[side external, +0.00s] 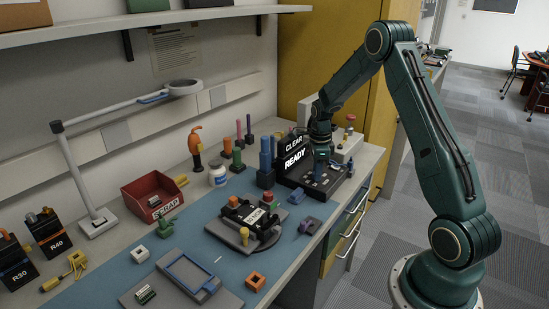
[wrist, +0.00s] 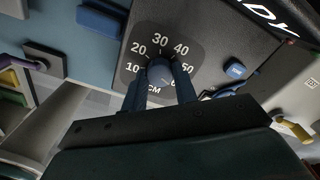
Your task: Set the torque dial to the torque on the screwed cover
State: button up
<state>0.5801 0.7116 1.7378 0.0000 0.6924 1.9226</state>
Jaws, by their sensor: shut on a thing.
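The torque dial (wrist: 158,72) is a round blue-grey knob in the wrist view, ringed by white numbers from 10 up to about 60, with "CM" below. My gripper (wrist: 161,80) has its two dark blue fingers on either side of the knob and is shut on it. I cannot make out clearly which number the knob points to. In the side view my gripper (side external: 321,158) reaches down onto the dark console (side external: 307,181), hiding the dial. A dark unit (side external: 250,216) with a white label sits on a grey plate; the label is too small to read, and I cannot tell whether it is the screwed cover.
A screen (side external: 295,160) behind the console reads "CLEAR" and "READY". Blue blocks (side external: 266,160) stand left of it. A red scrap bin (side external: 152,196), a lamp (side external: 95,222) and black R30 and R40 boxes (side external: 45,235) stand further left. A blue button (wrist: 235,69) is right of the dial.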

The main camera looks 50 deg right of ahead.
jog(key=n, duration=0.6)
jog(key=shift+n, duration=0.4)
jog(key=n, duration=1.2)
jog(key=shift+n, duration=0.3)
jog(key=n, duration=0.6)
jog(key=shift+n, duration=0.4)
jog(key=o, duration=1)
jog(key=shift+c, duration=0.2)
